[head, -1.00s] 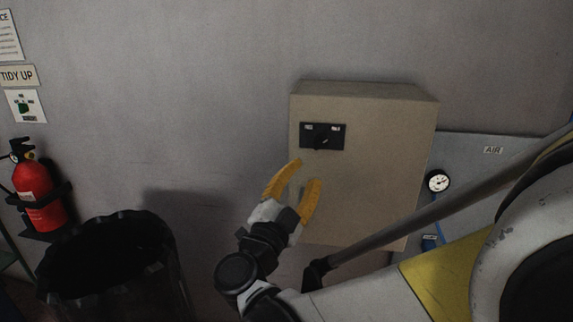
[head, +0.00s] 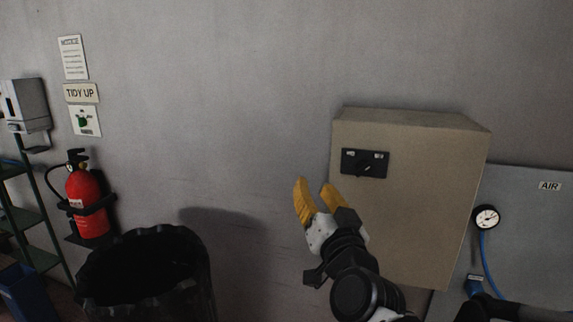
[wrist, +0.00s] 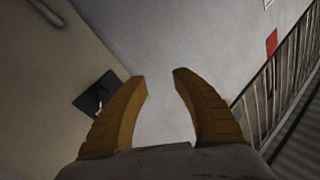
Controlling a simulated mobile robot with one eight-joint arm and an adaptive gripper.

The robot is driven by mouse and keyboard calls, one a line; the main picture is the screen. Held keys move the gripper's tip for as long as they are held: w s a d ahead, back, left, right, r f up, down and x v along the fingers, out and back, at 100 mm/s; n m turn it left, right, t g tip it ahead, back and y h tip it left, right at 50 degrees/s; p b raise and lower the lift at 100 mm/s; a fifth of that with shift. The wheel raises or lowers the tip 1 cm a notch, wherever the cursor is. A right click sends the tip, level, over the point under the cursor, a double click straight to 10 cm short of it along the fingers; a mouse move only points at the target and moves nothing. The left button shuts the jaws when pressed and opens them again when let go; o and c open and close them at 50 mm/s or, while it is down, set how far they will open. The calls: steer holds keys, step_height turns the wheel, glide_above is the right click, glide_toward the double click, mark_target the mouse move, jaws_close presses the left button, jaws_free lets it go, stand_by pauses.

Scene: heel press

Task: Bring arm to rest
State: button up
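My gripper (head: 318,200) has two yellow fingers and is open and empty in the head view. It is in front of the wall, just left of the tan box's lower left side. The tan box (head: 420,215) is fixed at the wall and has a black switch plate (head: 365,163) with a dark knob near its upper left. In the wrist view my gripper (wrist: 160,75) shows its fingers spread with only bare wall between them. The switch plate (wrist: 92,98) shows there behind the left finger, partly hidden.
A black bin (head: 145,275) stands at lower left, with a red fire extinguisher (head: 88,205) and green shelf (head: 35,225) beyond it. A gauge (head: 486,217) sits on the grey air panel (head: 530,240) at right.

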steer(key=s+d+f+g+h, duration=0.1)
steer(key=s+d+f+g, duration=0.3)
steer(key=s+f, duration=0.2)
steer(key=s+d+f+n+g+h+b, duration=0.1)
steer(key=s+d+f+g, duration=0.3)
steer(key=s+f, duration=0.3)
steer(key=s+d+f+n+g+h, duration=0.1)
steer(key=s+d+f+g, duration=0.3)
steer(key=f, duration=0.6)
steer(key=s, duration=0.2)
steer(key=shift+s+d, duration=0.35)
